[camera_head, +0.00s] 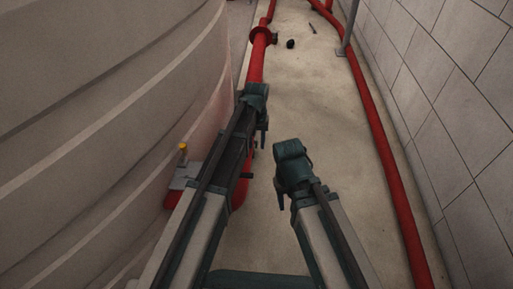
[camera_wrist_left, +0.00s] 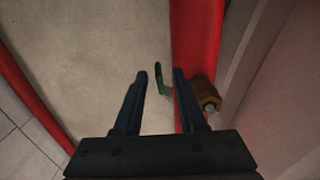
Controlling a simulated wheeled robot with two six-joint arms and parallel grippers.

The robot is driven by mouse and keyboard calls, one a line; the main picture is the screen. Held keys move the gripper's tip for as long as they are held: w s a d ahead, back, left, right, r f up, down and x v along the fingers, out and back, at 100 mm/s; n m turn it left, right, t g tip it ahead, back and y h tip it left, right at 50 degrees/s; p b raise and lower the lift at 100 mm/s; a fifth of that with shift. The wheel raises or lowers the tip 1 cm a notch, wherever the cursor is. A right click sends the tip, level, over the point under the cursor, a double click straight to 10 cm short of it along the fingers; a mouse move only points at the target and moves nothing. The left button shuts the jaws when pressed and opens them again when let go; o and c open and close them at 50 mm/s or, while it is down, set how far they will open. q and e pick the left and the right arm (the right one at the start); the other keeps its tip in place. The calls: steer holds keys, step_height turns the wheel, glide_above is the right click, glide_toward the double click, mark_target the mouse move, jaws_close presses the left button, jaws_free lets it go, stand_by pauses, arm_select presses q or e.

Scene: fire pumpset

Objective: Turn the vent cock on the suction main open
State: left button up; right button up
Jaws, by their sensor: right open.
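The red suction main (camera_head: 257,66) runs along the left side of the aisle, partly hidden by my left arm; it also shows in the left wrist view (camera_wrist_left: 195,38). In that view a small green lever (camera_wrist_left: 159,79) with a greyish stem stands beside the pipe. A brass fitting (camera_wrist_left: 207,93) sits at the pipe's other side; I cannot tell whether the two join. My left gripper (camera_wrist_left: 160,74) is open, with the lever appearing between its fingertips; contact cannot be told. The lever is not clear in the head view. My right gripper (camera_head: 281,194) is open and empty over the floor.
A large ribbed tank (camera_head: 110,90) fills the left. A second red pipe (camera_head: 381,140) runs along the tiled wall (camera_head: 465,100). A yellow-topped fitting (camera_head: 183,152) stands near the tank. A small dark object (camera_head: 290,44) lies on the otherwise mostly clear floor.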

arm_select(q)
jaws_close()
stand_by(1.5)
